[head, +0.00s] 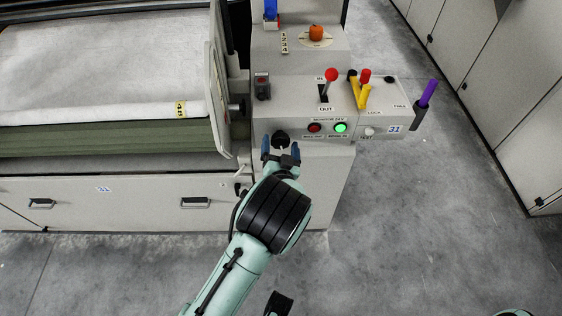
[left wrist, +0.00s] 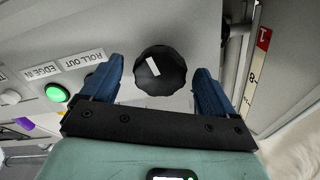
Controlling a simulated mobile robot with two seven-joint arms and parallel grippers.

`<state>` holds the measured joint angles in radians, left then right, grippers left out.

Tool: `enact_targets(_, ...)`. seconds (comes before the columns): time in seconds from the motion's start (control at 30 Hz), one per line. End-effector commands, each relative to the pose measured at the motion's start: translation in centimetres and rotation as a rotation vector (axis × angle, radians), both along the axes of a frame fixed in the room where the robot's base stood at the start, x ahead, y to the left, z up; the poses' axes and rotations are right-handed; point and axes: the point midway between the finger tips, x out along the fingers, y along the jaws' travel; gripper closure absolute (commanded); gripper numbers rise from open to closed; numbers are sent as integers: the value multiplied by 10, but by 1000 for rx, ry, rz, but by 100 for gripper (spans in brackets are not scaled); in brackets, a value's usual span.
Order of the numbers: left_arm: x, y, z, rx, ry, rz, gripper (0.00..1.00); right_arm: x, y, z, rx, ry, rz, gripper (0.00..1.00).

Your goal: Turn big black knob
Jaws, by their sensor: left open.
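The big black knob (head: 280,137) is on the front face of the grey control box in the head view, partly hidden behind my left gripper. In the left wrist view the knob (left wrist: 160,72) has a scalloped edge and a white pointer mark that is tilted. My left gripper (head: 282,152) is open, with its two blue fingers apart. In the left wrist view the left gripper (left wrist: 158,88) has a finger on either side of the knob, with gaps between fingers and knob. The knob lies a little beyond the fingertips. My right gripper is not clearly in view.
A red lamp (head: 315,127) and a lit green button (head: 340,127) sit right of the knob. The machine's roller bed is left; open floor is right.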

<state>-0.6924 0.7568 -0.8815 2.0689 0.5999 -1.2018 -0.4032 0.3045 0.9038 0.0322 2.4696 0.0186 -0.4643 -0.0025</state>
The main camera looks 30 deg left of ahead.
Motion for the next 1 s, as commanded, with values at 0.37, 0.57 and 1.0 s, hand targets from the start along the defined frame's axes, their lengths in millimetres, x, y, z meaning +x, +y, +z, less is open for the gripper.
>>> enact_targets(0.37,-70,-44,1,-2,3,-4,12,-14,6,13,18,38,16,12)
enact_targets(0.57,-96,-59,0,0,4,-2,12,-17,7,15,21,46,20,12)
enact_targets(1.0,-105,-64,0,0,2,-1,12,-17,7,15,22,48,20,12)
